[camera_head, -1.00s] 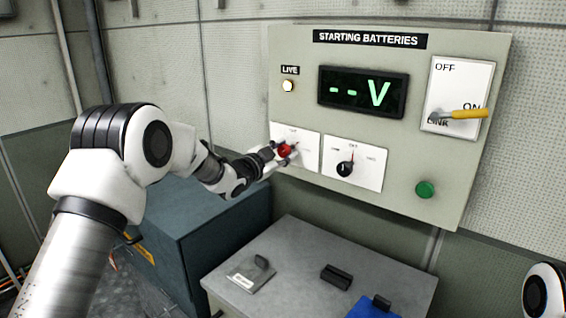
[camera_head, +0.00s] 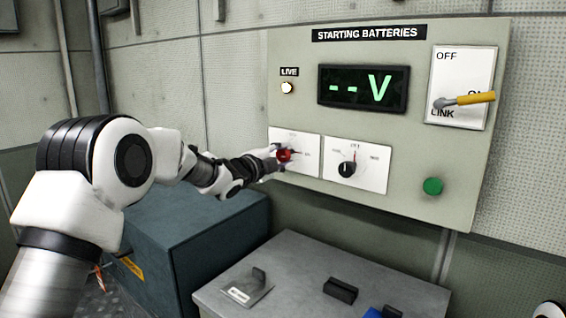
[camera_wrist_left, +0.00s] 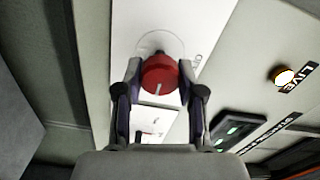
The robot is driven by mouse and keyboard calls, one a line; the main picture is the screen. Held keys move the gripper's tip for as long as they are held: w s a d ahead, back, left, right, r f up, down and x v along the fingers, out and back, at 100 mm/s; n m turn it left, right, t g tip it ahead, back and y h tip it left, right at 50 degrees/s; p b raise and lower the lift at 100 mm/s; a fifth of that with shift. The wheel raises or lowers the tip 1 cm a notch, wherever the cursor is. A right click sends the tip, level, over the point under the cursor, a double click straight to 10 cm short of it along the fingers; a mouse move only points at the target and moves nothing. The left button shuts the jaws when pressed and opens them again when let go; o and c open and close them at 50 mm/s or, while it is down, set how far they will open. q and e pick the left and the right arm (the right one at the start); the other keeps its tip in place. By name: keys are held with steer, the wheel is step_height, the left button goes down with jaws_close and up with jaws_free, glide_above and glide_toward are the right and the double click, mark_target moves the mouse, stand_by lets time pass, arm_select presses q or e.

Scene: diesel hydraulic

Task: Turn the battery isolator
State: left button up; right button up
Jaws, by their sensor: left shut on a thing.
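The battery isolator (camera_head: 284,155) is a red round knob on a white plate (camera_head: 310,142) at the lower left of the grey STARTING BATTERIES panel (camera_head: 450,200). My left gripper (camera_head: 276,160) reaches it from the left and is shut on it. In the left wrist view the red knob (camera_wrist_left: 160,74) sits between the two fingers of the gripper (camera_wrist_left: 160,90), with a pale line on its face. The plate's lettering is partly hidden and too small to read. My right gripper is not in view.
Right of the isolator is a black selector knob (camera_head: 347,169). Above are a lit LIVE lamp (camera_head: 288,87) and a display (camera_head: 363,90) reading "--V". A yellow-handled lever (camera_head: 470,99) and green button (camera_head: 432,186) are at right. A grey box (camera_head: 300,270) stands below.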

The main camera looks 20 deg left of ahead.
arm_select(q)
steer(key=shift+r, duration=0.25)
steer(key=o, duration=1.1)
steer(key=shift+w, duration=0.1)
steer(key=shift+o, duration=0.3)
steer(key=shift+w+a+f, duration=0.1)
steer(key=shift+w+f, duration=0.05)
steer(key=shift+f, duration=0.1)
steer(key=v, duration=1.2)
